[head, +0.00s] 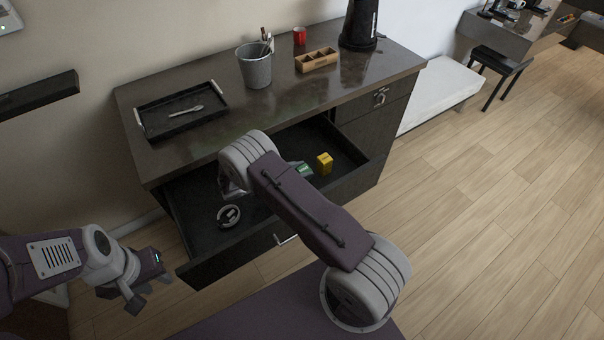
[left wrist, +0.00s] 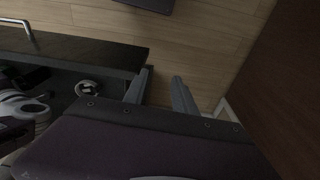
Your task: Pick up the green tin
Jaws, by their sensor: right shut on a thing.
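The green tin (head: 304,170) shows in the head view just past my right forearm, inside the open drawer area, beside a yellow box (head: 324,163). My right arm reaches over the drawer and hides most of its own gripper. In the left wrist view a bit of green (left wrist: 32,76) shows at the left edge, close to my right wrist. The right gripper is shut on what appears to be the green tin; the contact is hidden. My left gripper (head: 150,290) is open and empty, outside the drawer at its left front; its fingers show apart in the left wrist view (left wrist: 161,90).
The drawer (head: 188,212) is pulled out, with a round white-rimmed item (head: 228,215) at its left. On the vanity top stand a black tray (head: 148,124), a grey bin (head: 254,68), a wooden organiser (head: 317,61) and a red cup (head: 299,36).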

